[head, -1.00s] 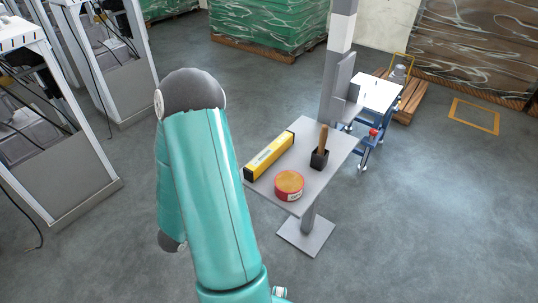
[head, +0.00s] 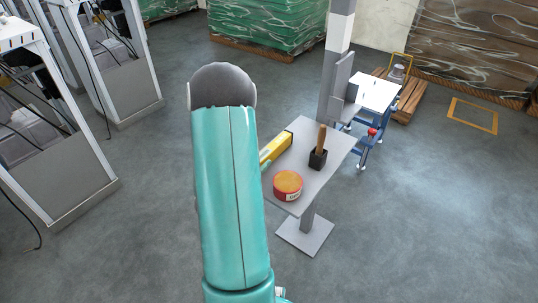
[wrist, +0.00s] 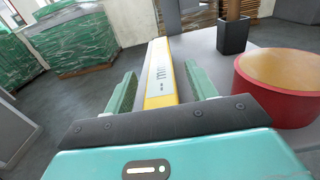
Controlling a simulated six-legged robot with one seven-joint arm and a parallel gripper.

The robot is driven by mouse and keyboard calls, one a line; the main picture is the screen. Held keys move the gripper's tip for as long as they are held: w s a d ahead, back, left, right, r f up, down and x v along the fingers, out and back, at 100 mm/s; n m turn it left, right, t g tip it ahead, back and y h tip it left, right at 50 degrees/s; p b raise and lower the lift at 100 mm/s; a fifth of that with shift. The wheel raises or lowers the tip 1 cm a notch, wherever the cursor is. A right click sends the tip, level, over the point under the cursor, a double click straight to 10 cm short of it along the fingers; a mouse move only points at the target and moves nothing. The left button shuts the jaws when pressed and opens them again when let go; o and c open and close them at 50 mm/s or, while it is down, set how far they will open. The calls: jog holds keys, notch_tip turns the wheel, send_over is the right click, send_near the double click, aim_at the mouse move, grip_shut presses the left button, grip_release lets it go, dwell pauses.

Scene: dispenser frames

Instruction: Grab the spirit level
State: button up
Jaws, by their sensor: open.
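The spirit level is a long yellow bar with a pale labelled face. In the head view its far end (head: 275,147) shows on the small grey table, and my arm hides the rest. In the wrist view the spirit level (wrist: 160,75) runs away from me, between and ahead of my two green fingers. My gripper (wrist: 163,92) is open, with one finger on each side of the level's near end. I cannot tell whether either finger touches it. The gripper is hidden behind my arm in the head view.
A round red tin with an orange top (head: 288,186) and a black cup (head: 317,160) holding a brown stick stand right of the level on the grey table (head: 335,145). A grey post (head: 338,60) rises behind.

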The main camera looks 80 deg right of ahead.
jog(key=shift+d, duration=0.1)
jog(key=shift+c, duration=0.5)
grip_shut()
jog(key=shift+r, duration=0.15)
